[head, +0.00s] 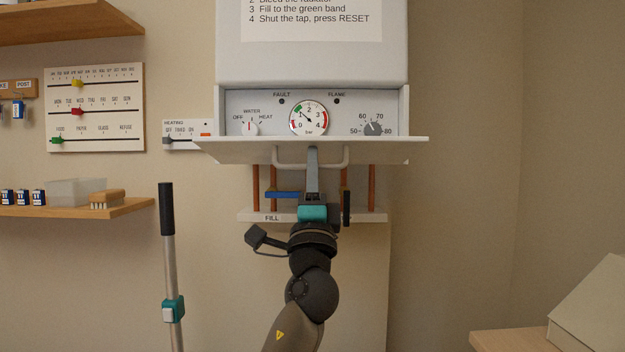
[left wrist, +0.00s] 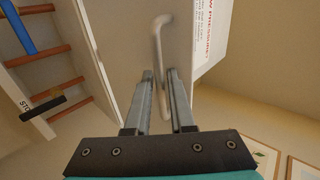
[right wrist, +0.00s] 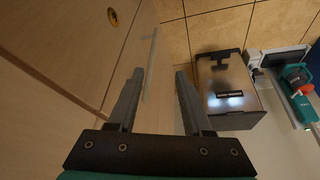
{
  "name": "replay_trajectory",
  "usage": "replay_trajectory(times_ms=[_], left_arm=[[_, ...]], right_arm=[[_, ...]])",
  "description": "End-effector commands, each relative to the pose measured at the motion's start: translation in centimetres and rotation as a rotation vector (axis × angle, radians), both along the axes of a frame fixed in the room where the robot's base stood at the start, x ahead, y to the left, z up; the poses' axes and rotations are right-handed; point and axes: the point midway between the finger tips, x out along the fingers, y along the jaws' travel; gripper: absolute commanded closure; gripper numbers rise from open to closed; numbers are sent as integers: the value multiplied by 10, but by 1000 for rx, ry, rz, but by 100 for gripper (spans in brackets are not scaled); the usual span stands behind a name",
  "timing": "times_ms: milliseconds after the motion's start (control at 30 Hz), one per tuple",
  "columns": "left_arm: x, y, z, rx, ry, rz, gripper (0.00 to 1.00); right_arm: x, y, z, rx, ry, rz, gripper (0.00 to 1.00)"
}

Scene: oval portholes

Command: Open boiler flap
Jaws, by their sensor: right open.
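The boiler flap (head: 390,148) is swung down at the bottom of the white boiler (head: 312,45) and lies near level, showing the gauge panel (head: 240,103) behind it. Its pale U-shaped handle (head: 287,164) hangs at the underside and also shows in the left wrist view (left wrist: 157,50). My left gripper (head: 313,160) comes up from below, with its fingers (left wrist: 160,85) on both sides of the handle bar, shut on it. My right gripper (right wrist: 155,80) is open and empty, low beside a pale wooden cabinet front (right wrist: 60,60).
A pole with a black grip (head: 167,210) stands to the left. A wall shelf (head: 70,210) holds a brush and small boxes. In the right wrist view a metal box (right wrist: 222,85) is on the tiled floor.

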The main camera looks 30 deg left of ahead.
Motion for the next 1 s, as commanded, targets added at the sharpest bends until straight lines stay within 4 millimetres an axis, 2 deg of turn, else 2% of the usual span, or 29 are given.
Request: replay_trajectory(times_ms=[167,300,400,700,1000], left_arm=[[-8,-6,-11,-1,0,-2,75],[-23,-15,-30,0,0,-4,75],[-35,-22,-45,1,-1,-3,75],[-62,-38,-81,-2,1,-2,75],[-80,-49,-104,-2,1,-1,75]], right_arm=[[0,0,-1,0,2,0,50],[-2,0,-1,-1,4,0,50],[0,1,9,4,-21,1,50],[24,27,-1,81,-203,47,50],[41,49,-2,152,-361,72,50]])
